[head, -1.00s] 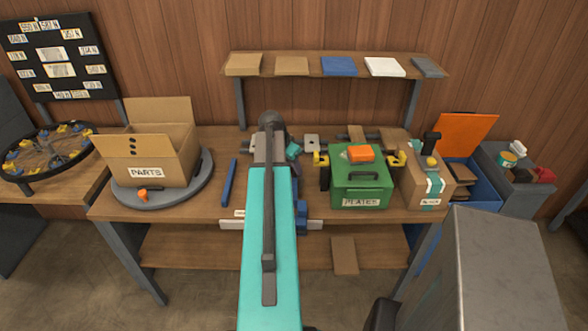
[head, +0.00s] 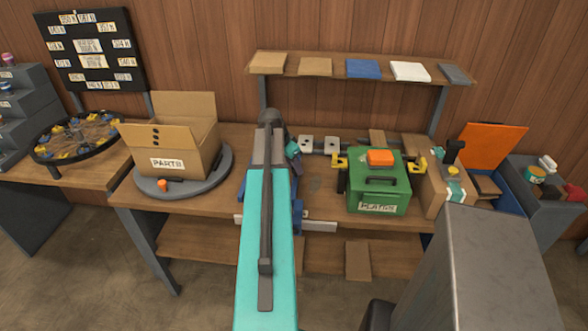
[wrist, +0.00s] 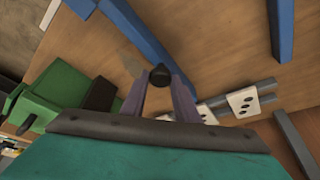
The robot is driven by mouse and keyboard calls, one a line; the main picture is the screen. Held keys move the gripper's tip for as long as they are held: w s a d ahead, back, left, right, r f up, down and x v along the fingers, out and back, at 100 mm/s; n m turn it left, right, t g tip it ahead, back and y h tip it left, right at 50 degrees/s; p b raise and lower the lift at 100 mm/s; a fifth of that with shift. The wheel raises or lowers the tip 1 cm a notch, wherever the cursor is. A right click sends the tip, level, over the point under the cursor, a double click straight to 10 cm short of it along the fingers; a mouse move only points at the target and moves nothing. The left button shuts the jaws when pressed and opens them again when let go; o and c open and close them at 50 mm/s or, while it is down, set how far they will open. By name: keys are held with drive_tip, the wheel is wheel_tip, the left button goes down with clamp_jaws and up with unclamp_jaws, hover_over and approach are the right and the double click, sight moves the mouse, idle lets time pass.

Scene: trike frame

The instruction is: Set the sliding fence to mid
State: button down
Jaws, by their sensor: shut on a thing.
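In the wrist view my gripper (wrist: 159,88) is shut on a small black knob (wrist: 160,74) between its fingertips. A long blue bar (wrist: 150,42), which looks like the sliding fence, runs diagonally across the wooden bench beside the knob. Its lower end is hidden by the right finger, and I cannot tell how the knob joins it. A second blue bar (wrist: 280,28) lies apart at the right. In the head view my arm covers the gripper and most of the fence area; only a blue part (head: 298,213) shows beside the arm.
A green PLATES box (head: 378,186) with an orange block on top stands right of my arm; it also shows in the wrist view (wrist: 62,98). White plates with holes (head: 306,144) stand behind. A PARTS carton (head: 174,163) sits on a grey turntable (head: 147,184) at left.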

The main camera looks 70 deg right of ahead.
drive_tip(key=c, duration=1.4)
unclamp_jaws()
drive_tip(key=shift+s+a, duration=0.1)
drive_tip(key=shift+s, duration=0.05)
drive_tip(key=shift+c, duration=0.2)
drive_tip(key=shift+o, duration=0.3)
drive_tip(key=shift+r, duration=0.1)
drive_tip(key=shift+w+a+r, duration=0.2)
drive_tip(key=shift+w+r, duration=0.15)
drive_tip(key=shift+r, duration=0.3)
drive_tip(key=b+v, duration=0.3)
drive_tip(key=v, duration=0.9)
drive_tip(key=shift+s+d+r, duration=0.1)
